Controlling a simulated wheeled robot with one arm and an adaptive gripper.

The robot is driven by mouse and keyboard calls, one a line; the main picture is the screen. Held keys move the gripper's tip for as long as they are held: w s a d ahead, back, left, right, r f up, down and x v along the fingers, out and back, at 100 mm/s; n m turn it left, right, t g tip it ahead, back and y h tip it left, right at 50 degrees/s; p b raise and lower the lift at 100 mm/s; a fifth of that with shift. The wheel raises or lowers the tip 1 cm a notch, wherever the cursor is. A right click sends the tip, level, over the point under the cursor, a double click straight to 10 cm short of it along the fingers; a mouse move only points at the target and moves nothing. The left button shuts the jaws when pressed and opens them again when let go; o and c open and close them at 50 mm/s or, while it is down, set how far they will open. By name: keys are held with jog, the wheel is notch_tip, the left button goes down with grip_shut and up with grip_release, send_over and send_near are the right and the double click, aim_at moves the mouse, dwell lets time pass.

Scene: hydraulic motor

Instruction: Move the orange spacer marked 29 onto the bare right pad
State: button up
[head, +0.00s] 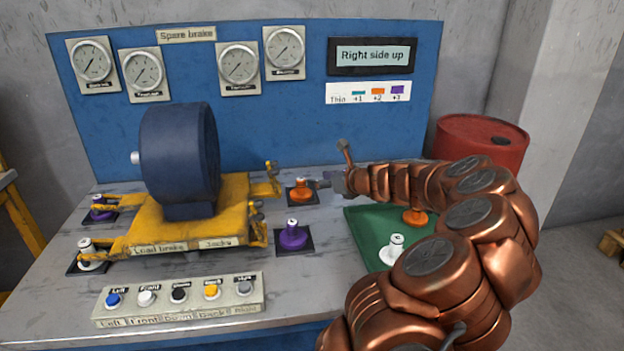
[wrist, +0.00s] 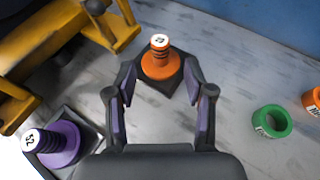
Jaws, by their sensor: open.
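An orange spacer (head: 301,193) stands upright on a dark square pad (head: 315,200) at the back right of the yellow brake. In the wrist view this spacer (wrist: 160,66) shows a white top with a mark too small to read surely. My gripper (head: 327,184) is open just right of it. In the wrist view my gripper's fingers (wrist: 160,78) stand apart on either side of the spacer; contact is not clear. A purple spacer (head: 293,237) stands on the front right pad (head: 308,248). Another orange spacer (head: 415,217) stands on the green mat (head: 362,225). I see no bare pad.
The yellow brake (head: 150,228) with its blue wheel (head: 180,150) stands close left of my gripper. A white spacer (head: 395,246) is on the mat, partly behind my arm. A button box (head: 180,300) lies in front. A green ring (wrist: 271,121) lies right in the wrist view.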

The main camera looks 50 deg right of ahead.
jog(key=shift+v, duration=1.35)
jog(key=shift+a, duration=0.15)
